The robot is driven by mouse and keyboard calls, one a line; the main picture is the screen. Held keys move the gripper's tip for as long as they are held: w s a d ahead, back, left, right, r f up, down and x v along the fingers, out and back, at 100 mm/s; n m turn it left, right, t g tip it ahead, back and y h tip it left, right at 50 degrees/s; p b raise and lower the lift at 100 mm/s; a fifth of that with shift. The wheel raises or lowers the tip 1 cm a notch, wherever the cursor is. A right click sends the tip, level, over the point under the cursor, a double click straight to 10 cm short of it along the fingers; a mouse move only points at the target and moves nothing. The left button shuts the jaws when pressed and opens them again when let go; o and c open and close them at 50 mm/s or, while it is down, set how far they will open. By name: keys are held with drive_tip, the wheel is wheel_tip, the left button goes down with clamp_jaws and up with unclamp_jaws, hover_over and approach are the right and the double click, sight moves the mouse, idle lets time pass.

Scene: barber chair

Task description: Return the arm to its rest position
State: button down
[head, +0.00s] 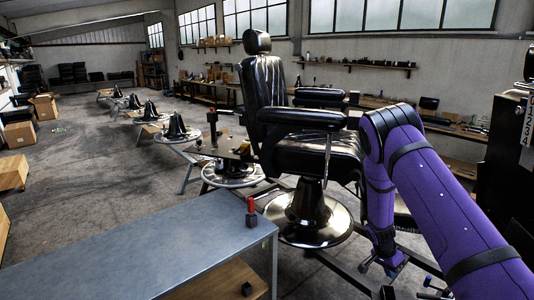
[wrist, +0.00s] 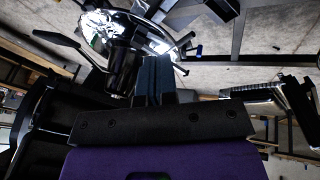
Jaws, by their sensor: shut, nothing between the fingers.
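My purple arm (head: 440,195) reaches in from the lower right in the head view and bends at a high elbow. Its forearm hangs down beside the barber chair. My gripper (wrist: 155,78) shows in the wrist view with its fingers together and nothing between them. In the head view the gripper end is low and hard to make out. The black barber chair (head: 315,150) stands just left of the arm on a round shiny base (head: 300,222). That base also shows at the top of the wrist view (wrist: 100,32).
A grey-topped table (head: 150,250) fills the lower left, with a small red and black item (head: 251,212) near its edge. Rails and a low metal frame lie under the arm. A black cabinet (head: 505,160) stands at the right. Open concrete floor (head: 90,170) lies to the left.

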drive_tip(key=s+a+r+n+t+y, duration=0.1)
drive_tip(key=s+a+r+n, duration=0.15)
drive_tip(key=r, duration=0.95)
drive_tip(key=s+a+r+n+t+y, duration=0.1)
drive_tip(key=s+a+r, duration=0.15)
drive_tip(key=r, duration=0.95)
drive_tip(key=s+a+r+n+t+y, duration=0.1)
drive_tip(key=s+a+r, duration=0.15)
drive_tip(key=r, duration=0.95)
drive_tip(key=s+a+r+n+t, duration=0.1)
drive_tip(key=s+r+n, duration=0.1)
drive_tip(key=s+r, duration=0.3)
drive_tip(key=s+a+r+n+t+y, duration=0.1)
drive_tip(key=s+r, duration=0.4)
drive_tip(key=s, duration=0.8)
drive_tip(key=s+a+r+n+t, duration=0.1)
drive_tip(key=s+a+r+n, duration=0.2)
drive_tip(key=s, duration=0.6)
wheel_tip(320, 180, up, 2)
drive_tip(key=shift+s+a+r+n+t, duration=0.15)
drive_tip(key=shift+n+t, duration=0.15)
drive_tip(key=shift+n, duration=0.55)
